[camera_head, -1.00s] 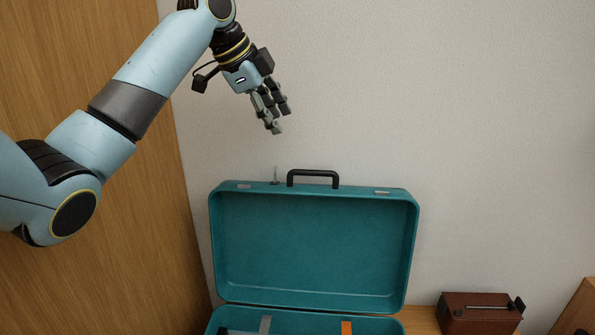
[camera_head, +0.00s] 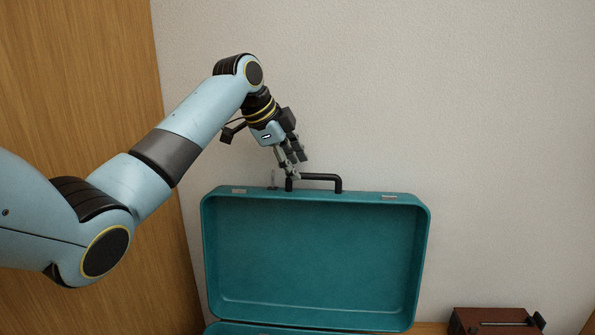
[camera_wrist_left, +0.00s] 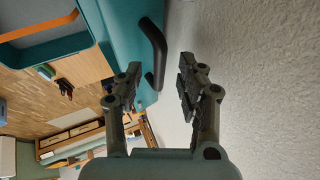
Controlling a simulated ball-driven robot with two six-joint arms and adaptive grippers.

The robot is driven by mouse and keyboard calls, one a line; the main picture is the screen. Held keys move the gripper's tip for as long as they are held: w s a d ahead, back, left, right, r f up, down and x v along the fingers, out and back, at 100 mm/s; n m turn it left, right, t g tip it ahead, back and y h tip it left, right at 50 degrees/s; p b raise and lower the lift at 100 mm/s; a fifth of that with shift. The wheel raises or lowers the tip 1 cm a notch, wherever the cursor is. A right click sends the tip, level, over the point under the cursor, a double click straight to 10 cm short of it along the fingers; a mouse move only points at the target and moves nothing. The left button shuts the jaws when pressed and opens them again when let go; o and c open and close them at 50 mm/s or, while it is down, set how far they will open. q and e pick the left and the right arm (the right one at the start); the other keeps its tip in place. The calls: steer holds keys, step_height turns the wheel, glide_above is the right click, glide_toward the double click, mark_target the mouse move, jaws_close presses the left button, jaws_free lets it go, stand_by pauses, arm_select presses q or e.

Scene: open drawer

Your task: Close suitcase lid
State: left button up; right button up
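The teal suitcase stands with its lid (camera_head: 315,255) raised upright, its hollow inside facing me. A black handle (camera_head: 322,178) sits on the lid's top edge, and it also shows in the left wrist view (camera_wrist_left: 153,45). My left gripper (camera_head: 297,172) is at the left end of the handle, pointing down. In the left wrist view its two fingers (camera_wrist_left: 158,85) are spread, with the lid's edge and handle ahead of the gap. I cannot tell whether a finger touches the handle. Only a sliver of the suitcase base (camera_head: 290,328) shows at the bottom. My right gripper is out of view.
A brown box (camera_head: 495,321) with a dark fitting is at the lower right. A pale wall (camera_head: 480,120) stands behind the lid, and a wooden panel (camera_head: 80,90) is on the left. The space above and right of the lid is clear.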

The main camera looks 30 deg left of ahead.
arm_select(q)
steer(key=shift+x, duration=1.1)
steer(key=shift+c, duration=0.2)
jaws_close()
